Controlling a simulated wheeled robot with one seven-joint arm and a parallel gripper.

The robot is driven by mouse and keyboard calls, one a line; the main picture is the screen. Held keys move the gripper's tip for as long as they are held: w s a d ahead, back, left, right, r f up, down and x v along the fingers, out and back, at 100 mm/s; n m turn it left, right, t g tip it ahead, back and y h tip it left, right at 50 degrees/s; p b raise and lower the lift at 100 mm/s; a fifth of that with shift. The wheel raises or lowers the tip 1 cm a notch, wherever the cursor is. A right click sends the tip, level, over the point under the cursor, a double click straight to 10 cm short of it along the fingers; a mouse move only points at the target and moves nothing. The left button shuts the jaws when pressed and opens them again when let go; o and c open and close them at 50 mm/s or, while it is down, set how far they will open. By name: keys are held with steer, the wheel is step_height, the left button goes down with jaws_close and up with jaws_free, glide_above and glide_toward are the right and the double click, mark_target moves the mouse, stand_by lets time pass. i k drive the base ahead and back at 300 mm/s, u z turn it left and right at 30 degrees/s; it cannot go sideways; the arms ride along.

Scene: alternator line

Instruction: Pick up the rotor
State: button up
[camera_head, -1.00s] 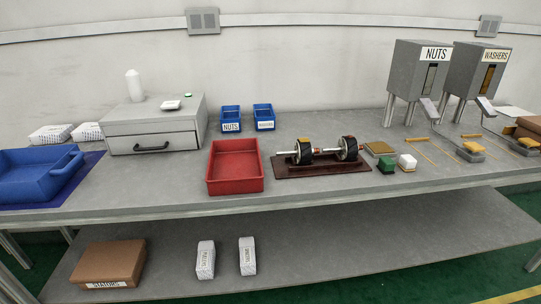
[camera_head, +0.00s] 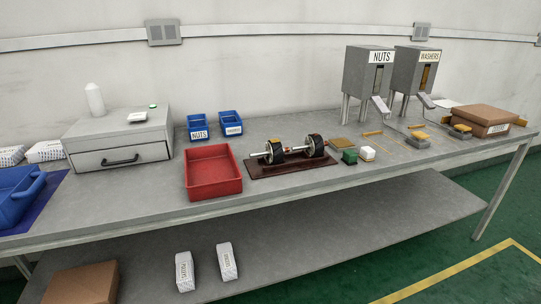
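Two dark rotors with light metal shafts lie on a dark red-brown wooden stand (camera_head: 262,172) near the middle of the workbench. The left rotor (camera_head: 276,154) has a yellowish piece behind its top. The right rotor (camera_head: 315,146) sits close beside it on the same stand. Both lie with their shafts sideways. The frames do not show which one the task means. My gripper does not show in the head view.
A red tray (camera_head: 213,187) stands left of the stand, with blue bins (camera_head: 197,132) behind. NUTS (camera_head: 367,75) and WASHERS (camera_head: 414,75) dispensers stand behind. The bench front (camera_head: 300,195) is clear.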

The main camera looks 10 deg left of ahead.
mark_target(275, 153)
steer(key=u, duration=0.05)
steer(key=i, duration=1)
steer(key=z, duration=0.05)
